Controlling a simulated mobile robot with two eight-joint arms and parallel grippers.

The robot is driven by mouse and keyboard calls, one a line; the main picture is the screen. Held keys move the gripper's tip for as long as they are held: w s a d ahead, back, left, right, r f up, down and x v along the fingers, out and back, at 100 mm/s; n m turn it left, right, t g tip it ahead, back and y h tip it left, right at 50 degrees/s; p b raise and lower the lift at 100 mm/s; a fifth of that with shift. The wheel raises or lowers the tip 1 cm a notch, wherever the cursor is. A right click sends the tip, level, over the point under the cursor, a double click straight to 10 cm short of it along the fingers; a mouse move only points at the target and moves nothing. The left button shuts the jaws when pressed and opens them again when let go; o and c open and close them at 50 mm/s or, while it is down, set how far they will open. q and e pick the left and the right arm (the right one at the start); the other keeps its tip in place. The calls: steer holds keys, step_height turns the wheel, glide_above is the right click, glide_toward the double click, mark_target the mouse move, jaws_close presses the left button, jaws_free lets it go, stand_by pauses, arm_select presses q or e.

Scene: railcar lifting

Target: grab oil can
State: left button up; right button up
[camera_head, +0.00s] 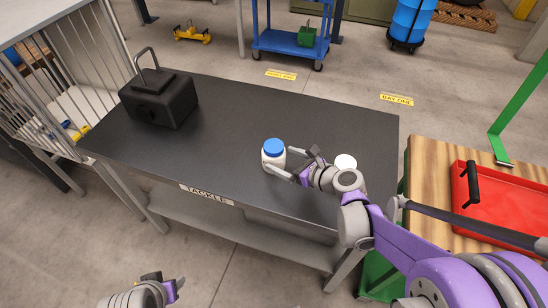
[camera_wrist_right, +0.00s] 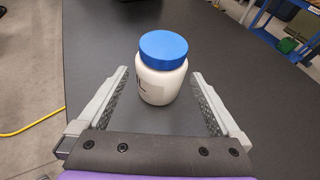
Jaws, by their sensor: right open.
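The oil can is a white jar with a blue lid (camera_head: 273,153), standing upright on the black tabletop. My right gripper (camera_head: 281,162) is open at the jar, with its fingers on either side of it. In the right wrist view the jar (camera_wrist_right: 162,80) stands between the two open fingertips, with a gap on each side, and part of a dark label shows at its left. My left gripper (camera_head: 172,290) is low at the bottom left, away from the table; its fingers are too small and cut off to judge.
The dark table (camera_head: 240,110) carries a black box with a handle (camera_head: 160,98) at its back left. A white round thing (camera_head: 346,161) shows just behind my right wrist. A wooden bench with a red tray (camera_head: 490,205) stands at right. The table's middle is clear.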

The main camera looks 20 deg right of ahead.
steer(key=x, duration=0.5)
steer(key=shift+r, duration=0.15)
steer(key=c, duration=1.5)
